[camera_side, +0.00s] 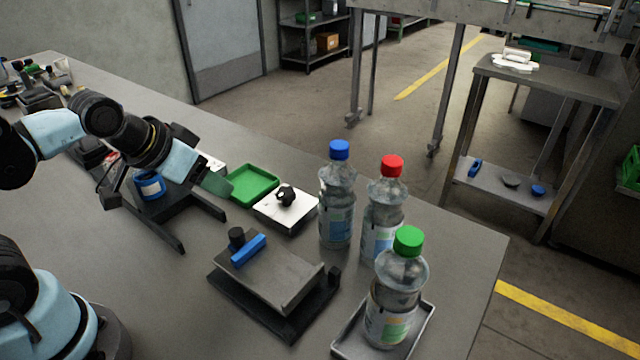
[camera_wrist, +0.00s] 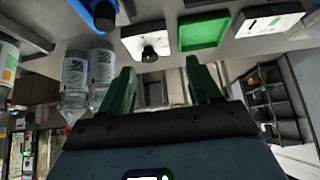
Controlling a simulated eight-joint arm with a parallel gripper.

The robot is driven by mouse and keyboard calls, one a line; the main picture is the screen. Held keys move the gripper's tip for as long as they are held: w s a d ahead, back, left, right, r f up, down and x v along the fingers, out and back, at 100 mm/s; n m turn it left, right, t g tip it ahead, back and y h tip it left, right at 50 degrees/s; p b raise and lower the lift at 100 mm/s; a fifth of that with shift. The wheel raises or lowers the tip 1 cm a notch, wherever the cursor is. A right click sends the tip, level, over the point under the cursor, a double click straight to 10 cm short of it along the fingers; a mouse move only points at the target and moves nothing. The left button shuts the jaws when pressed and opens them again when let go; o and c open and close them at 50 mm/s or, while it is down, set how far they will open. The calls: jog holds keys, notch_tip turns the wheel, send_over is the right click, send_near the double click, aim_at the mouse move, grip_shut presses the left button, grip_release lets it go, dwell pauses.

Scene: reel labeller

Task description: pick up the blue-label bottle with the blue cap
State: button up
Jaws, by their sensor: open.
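The clear bottle with the blue cap (camera_side: 337,205) stands upright on the table in the side view, with a blue-and-white label. My gripper (camera_side: 215,186) is to its left, apart from it, beside the green tray. In the wrist view my gripper (camera_wrist: 160,68) shows two green fingers spread apart with nothing between them. That view is upside down, and two bottles with bluish labels show left of the fingers. The nearer of these to the fingers appears to be the blue-cap bottle (camera_wrist: 102,68); its cap is hidden.
A red-cap bottle (camera_side: 383,215) stands right beside it; a green-cap bottle (camera_side: 395,295) stands in a grey tray (camera_side: 425,325). A dark labeller (camera_side: 272,275) with a blue bar, a white box with a black knob (camera_side: 286,208) and a green tray (camera_side: 250,183) are close by.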

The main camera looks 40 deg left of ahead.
jog(key=m+t+h, duration=0.1)
jog(key=m+h, duration=1)
send_near(350, 166)
jog(key=shift+d+r+x, duration=0.1)
jog(key=shift+r+x, duration=0.1)
jog(key=shift+x, duration=1.35)
jog(key=shift+d+r+x, duration=0.1)
jog(key=shift+r+x, duration=0.15)
jog(key=shift+x, duration=1.3)
jog(key=shift+d+r+x, duration=0.1)
jog(key=shift+r+x, duration=0.1)
jog(key=shift+x, duration=1.35)
jog(key=shift+w, duration=0.1)
grip_shut()
jog(key=shift+r, duration=0.1)
